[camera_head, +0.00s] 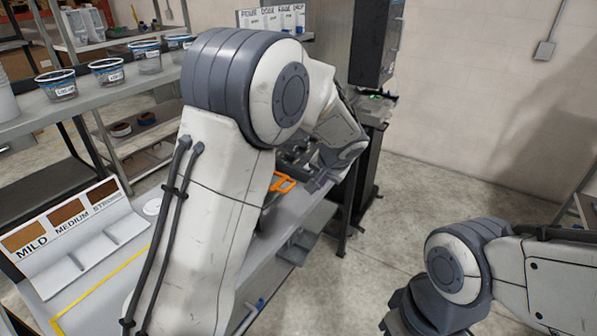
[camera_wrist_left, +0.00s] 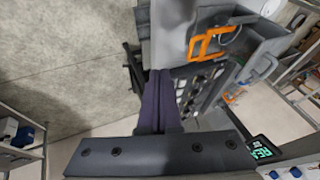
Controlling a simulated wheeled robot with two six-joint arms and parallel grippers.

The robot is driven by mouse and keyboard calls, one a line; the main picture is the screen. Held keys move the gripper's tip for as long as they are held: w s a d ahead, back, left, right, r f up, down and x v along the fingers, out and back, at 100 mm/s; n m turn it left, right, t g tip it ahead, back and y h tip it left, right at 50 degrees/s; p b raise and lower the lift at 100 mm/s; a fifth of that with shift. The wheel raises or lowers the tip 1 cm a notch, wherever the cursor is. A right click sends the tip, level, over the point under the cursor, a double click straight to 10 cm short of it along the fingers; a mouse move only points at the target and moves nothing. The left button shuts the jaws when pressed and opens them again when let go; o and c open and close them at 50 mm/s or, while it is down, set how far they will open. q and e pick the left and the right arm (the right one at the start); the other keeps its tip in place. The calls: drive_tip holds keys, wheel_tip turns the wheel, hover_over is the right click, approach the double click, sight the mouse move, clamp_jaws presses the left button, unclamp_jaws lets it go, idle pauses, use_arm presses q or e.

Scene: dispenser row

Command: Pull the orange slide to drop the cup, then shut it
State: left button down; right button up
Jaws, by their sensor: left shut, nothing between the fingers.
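An orange slide handle (camera_wrist_left: 212,43), a squared loop, sticks out from a grey housing in the left wrist view. A second, smaller orange piece (camera_wrist_left: 234,93) shows lower right of it. In the head view an orange handle (camera_head: 282,183) shows just right of my left arm. My left gripper (camera_wrist_left: 159,73) is shut and empty, its dark fingers left of the orange loop and apart from it in the picture. My left arm hides much of the bench in the head view. I cannot make out the cup to be dropped. My right gripper is out of view.
Lidded tubs (camera_head: 108,71) stand on a shelf at the left. A tall dark unit (camera_head: 372,45) stands behind my left arm. The floor at the right is open.

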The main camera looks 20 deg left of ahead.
sight(279, 184)
use_arm(q)
drive_tip(key=w+a+f+p, duration=0.4)
drive_tip(key=w+a+f, duration=0.3)
drive_tip(key=a+f, duration=0.2)
drive_tip(key=shift+w+p, duration=0.35)
drive_tip(key=shift+p, duration=0.05)
drive_tip(key=a, duration=0.2)
drive_tip(key=w+a, duration=0.1)
drive_tip(key=a, duration=0.1)
drive_tip(key=a+b, duration=0.1)
drive_tip(key=a, duration=0.1)
drive_tip(key=shift+w+a, duration=0.3)
